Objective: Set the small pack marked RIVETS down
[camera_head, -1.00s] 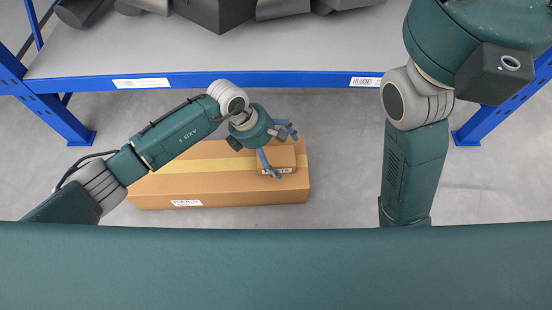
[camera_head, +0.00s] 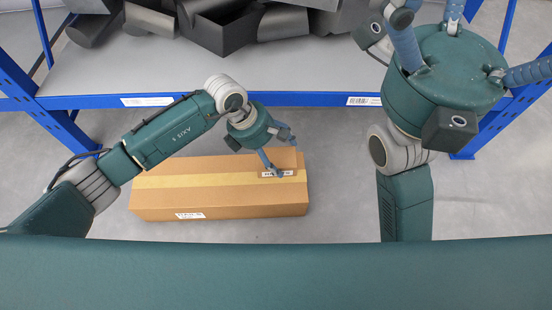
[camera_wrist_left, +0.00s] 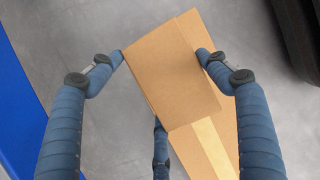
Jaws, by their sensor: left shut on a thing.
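The small brown pack (camera_head: 286,160) with a white label sits between the fingers of my left gripper (camera_head: 279,153), over the right end of a long cardboard box (camera_head: 215,187). The label is too small to read surely. In the left wrist view the pack (camera_wrist_left: 172,75) fills the space between two fingers, with a third finger below it. My left gripper (camera_wrist_left: 163,75) is shut on it. I cannot tell whether the pack touches the box top. My right gripper (camera_head: 453,35) is raised at the upper right, its fingers spread and empty, partly cut off by the frame.
A grey shelf (camera_head: 290,72) with a blue front beam crosses the back and carries dark, angular bins (camera_head: 222,30). The long box stands on the grey floor, with a yellowish tape strip along its top. Floor right of the box is clear.

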